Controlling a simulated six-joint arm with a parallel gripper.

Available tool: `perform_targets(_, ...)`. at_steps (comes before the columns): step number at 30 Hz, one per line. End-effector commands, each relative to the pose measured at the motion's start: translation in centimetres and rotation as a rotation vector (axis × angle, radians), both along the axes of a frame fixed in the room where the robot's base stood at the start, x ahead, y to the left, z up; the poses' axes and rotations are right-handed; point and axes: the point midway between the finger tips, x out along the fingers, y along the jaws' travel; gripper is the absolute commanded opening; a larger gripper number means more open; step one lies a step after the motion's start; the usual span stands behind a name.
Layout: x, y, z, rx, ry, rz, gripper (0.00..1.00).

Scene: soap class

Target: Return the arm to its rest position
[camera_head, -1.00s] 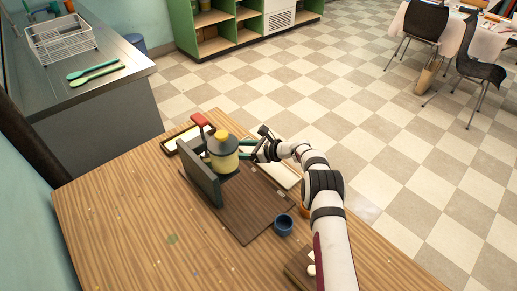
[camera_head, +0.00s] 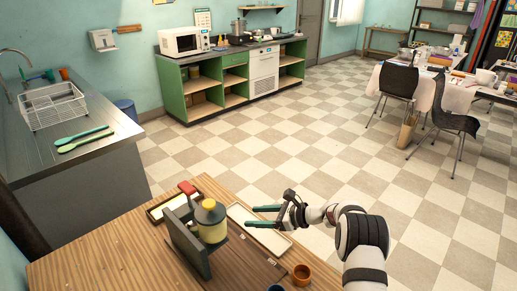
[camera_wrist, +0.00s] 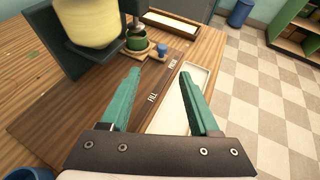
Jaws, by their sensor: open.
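My gripper (camera_head: 264,216) is at the right of the wooden table in the head view, above the long white tray. Its green fingers are apart and nothing is between them; the wrist view shows the open gripper (camera_wrist: 160,98) too. A yellow container with a yellow lid (camera_head: 211,221) stands on a dark grey stand (camera_head: 187,243), left of my fingers and apart from them. My white arm reaches in from the lower right.
The white tray (camera_wrist: 194,76) lies beside a dark board marked FILL and PRESS (camera_wrist: 150,101). A small orange-brown cup (camera_head: 302,274) and a blue cup (camera_wrist: 28,173) stand near the front. A framed tray (camera_head: 160,213) and a red block (camera_head: 187,187) are at the back.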

Motion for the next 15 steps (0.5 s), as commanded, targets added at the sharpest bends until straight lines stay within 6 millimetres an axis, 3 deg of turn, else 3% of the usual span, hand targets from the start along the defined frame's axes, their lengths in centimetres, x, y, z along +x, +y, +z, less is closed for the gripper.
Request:
perform_targets(2,-1.7,0.7,3.2,-0.065,-0.045,0.078,0.62)
perform_targets(4,-5.5,1.4,7.2,-0.175,-0.109,0.207,0.62)
perform_targets(6,-11.0,1.8,11.1,-0.308,-0.182,0.366,0.62)
perform_targets(8,-16.3,1.7,13.5,-0.423,-0.245,0.503,0.62)
perform_targets(9,-20.0,1.2,14.7,-0.500,-0.285,0.594,0.62)
perform_targets(12,-29.2,-0.6,16.1,-0.687,-0.378,0.815,0.62)
perform_targets(15,-36.6,-3.1,15.6,-0.849,-0.446,1.004,0.62)
